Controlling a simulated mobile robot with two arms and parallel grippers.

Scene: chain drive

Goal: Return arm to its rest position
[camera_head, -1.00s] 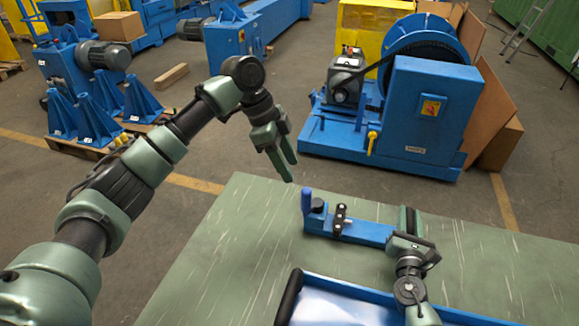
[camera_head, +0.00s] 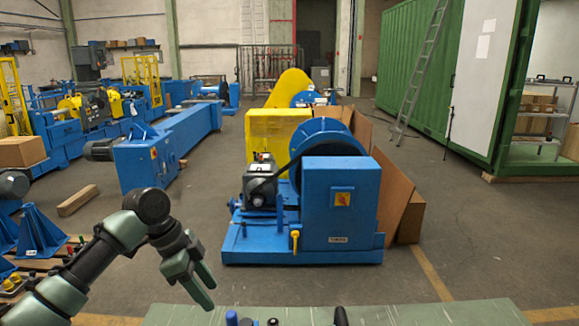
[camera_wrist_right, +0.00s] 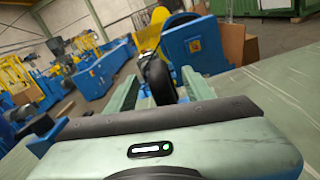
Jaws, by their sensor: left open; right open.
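My left arm comes in from the lower left of the head view. Its gripper (camera_head: 208,294) is open and empty, fingers pointing down to the right, in front of the blue machine and near the bench's left end. My right gripper (camera_wrist_right: 158,78) shows in the right wrist view with its two green fingers apart. A dark rounded thing (camera_wrist_right: 156,74) shows between or beyond these fingers; I cannot tell whether they touch it. The right arm is mostly below the head view.
The green bench top (camera_head: 430,315) shows only at the bottom edge, with a blue knob (camera_head: 231,318) on it. Beyond stand a blue machine (camera_head: 340,205), a yellow cabinet (camera_head: 270,135) and a green container (camera_head: 410,70). Open floor lies to the right.

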